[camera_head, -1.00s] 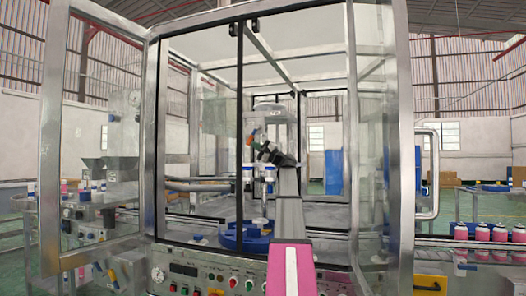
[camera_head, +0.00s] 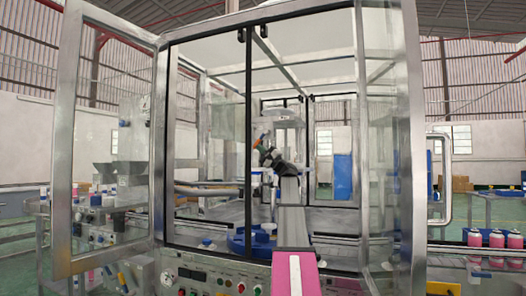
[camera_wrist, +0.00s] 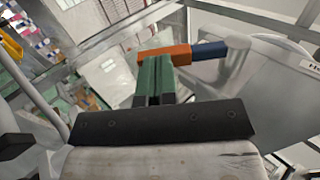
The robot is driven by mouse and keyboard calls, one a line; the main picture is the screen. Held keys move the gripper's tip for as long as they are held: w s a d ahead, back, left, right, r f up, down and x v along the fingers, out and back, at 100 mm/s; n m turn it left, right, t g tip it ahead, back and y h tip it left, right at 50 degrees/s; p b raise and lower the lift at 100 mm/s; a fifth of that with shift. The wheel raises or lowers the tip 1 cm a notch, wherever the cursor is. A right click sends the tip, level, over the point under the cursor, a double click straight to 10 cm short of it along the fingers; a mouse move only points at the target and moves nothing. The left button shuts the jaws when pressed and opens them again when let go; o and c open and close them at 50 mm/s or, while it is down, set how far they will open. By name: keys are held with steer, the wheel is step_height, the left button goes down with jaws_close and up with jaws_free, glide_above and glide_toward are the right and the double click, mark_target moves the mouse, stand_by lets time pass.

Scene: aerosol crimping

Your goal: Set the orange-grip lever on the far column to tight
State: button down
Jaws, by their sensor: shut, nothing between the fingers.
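The lever's orange grip (camera_wrist: 165,53) shows in the wrist view, joined to a blue part (camera_wrist: 209,50) on its right, beside a grey housing. My gripper (camera_wrist: 155,68) has green fingers, closed together and empty, with their tips at the orange grip's lower edge. I cannot tell whether they touch it. In the head view my gripper (camera_head: 259,143) is small, inside the glazed machine by the far column (camera_head: 283,115). A small orange patch shows beside it. The lever's setting cannot be read.
My arm reaches in through the front opening of the metal-framed enclosure (camera_head: 404,150). A blue turntable (camera_head: 247,243) lies below the arm. A glass door (camera_head: 106,150) stands open at left. Pink cans (camera_head: 485,238) stand on a conveyor at right.

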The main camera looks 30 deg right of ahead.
steer(key=shift+w+a+r+t+y, duration=0.3)
steer(key=shift+w+a+r, duration=0.75)
steer(key=shift+w, duration=0.25)
steer(key=shift+x, duration=0.85)
steer(key=shift+w+a+r, duration=0.15)
steer(key=shift+r, duration=0.25)
steer(key=shift+w+a+r, duration=0.15)
steer(key=shift+a+r, duration=0.05)
steer(key=shift+r, duration=0.15)
steer(key=shift+r, duration=0.1)
glide_toward(255, 144)
steer(key=shift+w+a+r, duration=0.2)
steer(key=shift+w+r, duration=0.3)
steer(key=shift+w+a+r, duration=0.25)
steer(key=shift+w+r, duration=0.2)
steer(key=shift+w, duration=0.1)
